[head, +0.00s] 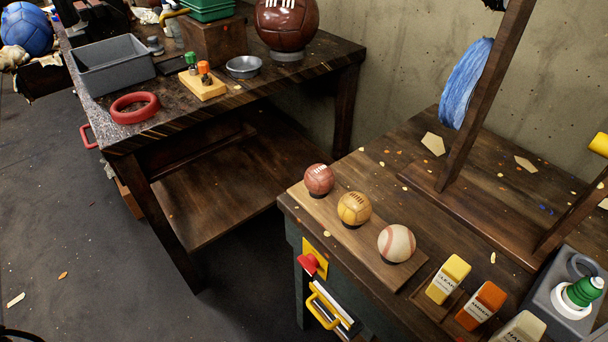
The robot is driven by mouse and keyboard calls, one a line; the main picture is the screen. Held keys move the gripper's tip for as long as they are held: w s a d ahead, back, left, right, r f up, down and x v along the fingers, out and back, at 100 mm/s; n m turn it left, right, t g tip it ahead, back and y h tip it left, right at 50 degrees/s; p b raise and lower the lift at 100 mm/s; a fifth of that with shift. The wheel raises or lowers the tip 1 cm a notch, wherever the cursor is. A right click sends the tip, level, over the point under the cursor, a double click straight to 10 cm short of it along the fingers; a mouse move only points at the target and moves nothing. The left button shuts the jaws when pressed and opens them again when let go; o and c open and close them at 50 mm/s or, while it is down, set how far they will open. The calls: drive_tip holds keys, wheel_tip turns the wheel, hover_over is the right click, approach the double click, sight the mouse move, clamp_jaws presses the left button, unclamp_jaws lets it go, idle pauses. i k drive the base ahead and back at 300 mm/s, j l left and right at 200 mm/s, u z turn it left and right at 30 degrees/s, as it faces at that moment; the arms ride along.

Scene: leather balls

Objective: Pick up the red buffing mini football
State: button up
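The red mini football (318,179), a small dark red ball with pale lacing, sits at the far left end of a wooden board (335,232) on the right-hand workbench. A tan-yellow laced ball (354,208) and a cream baseball with red stitching (396,243) sit in a row to its right on the same board, with gaps between them. The red ball is unobstructed in this view. My gripper is not in view.
Right bench (410,160) also holds yellow, orange and beige labelled blocks, a grey holder with a green-capped bottle (580,292) and wooden posts. Left bench (180,125) carries a grey bin (112,68), red ring and large brown ball (286,22). Open floor (70,220) lies left.

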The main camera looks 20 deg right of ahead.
sight(319, 179)
drive_tip(key=i+j, duration=0.1)
drive_tip(key=j, duration=0.25)
drive_tip(key=i+j, duration=0.15)
drive_tip(key=j, duration=0.25)
drive_tip(key=i+j+z, duration=0.1)
drive_tip(key=j, duration=0.25)
drive_tip(key=i+j, duration=0.1)
drive_tip(key=j, duration=0.3)
drive_tip(key=i+j, duration=0.1)
drive_tip(key=j, duration=0.3)
drive_tip(key=z, duration=1.1)
